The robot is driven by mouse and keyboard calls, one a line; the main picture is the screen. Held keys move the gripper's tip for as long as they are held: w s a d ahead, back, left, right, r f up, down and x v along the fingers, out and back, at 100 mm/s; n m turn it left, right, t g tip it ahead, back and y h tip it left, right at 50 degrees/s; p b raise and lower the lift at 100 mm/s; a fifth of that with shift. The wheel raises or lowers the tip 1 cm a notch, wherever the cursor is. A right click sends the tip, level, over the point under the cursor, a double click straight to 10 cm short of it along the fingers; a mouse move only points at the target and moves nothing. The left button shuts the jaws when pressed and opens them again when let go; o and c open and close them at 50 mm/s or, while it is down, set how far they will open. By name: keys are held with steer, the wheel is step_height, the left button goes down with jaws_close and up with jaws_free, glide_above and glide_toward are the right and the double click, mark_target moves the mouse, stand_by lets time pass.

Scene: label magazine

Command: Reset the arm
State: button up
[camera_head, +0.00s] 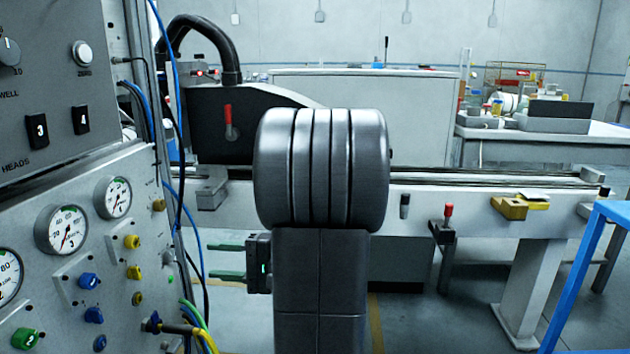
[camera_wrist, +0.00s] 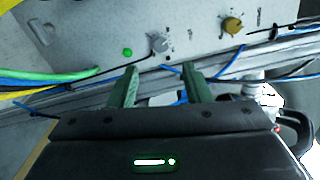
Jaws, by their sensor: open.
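My gripper (camera_head: 211,261) shows in the head view left of my own dark arm links, which fill the middle of the picture. Its two green fingers point left toward the grey control panel (camera_head: 110,255) and stand apart with nothing between them. In the wrist view my gripper (camera_wrist: 160,68) is also open and empty. Beyond its fingertips there is a grey panel face (camera_wrist: 190,30) with a silver knob (camera_wrist: 159,43), a yellow knob (camera_wrist: 232,25) and a green button (camera_wrist: 127,52). I cannot tell the exact gap between fingertips and panel.
Blue cables (camera_head: 199,240) hang between the panel and my gripper. Green and yellow cables (camera_wrist: 45,80) cross the left of the wrist view. A long machine bench (camera_head: 470,205) stands behind my arm. A blue frame (camera_head: 585,265) is at right. Some floor shows between.

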mark_target(172, 256)
steer(key=a, duration=0.3)
steer(key=a+b, duration=0.1)
steer(key=a, duration=0.1)
steer(key=a+b, duration=0.1)
steer(key=a, duration=0.2)
steer(key=shift+w+a+f, duration=0.1)
steer(key=shift+w+a, duration=0.2)
steer(key=shift+a, duration=0.05)
steer(key=shift+r+m+p, duration=0.3)
steer(key=shift+r+p, duration=0.1)
steer(key=shift+p, duration=0.45)
steer(key=m+p, duration=0.3)
steer(key=p, duration=0.2)
steer(key=shift+w+m, duration=0.1)
steer(key=shift+m, duration=0.3)
steer(key=m+p, duration=0.4)
steer(key=p, duration=0.2)
steer(key=shift+d+m, duration=0.1)
steer(key=shift+m, duration=0.3)
steer(key=m+p, duration=0.5)
steer(key=p, duration=0.1)
steer(key=m+p, duration=0.2)
steer(key=shift+m, duration=0.3)
steer(key=shift+f+m+p, duration=0.2)
steer(key=shift+m+p, duration=0.3)
steer(key=shift+m, duration=0.1)
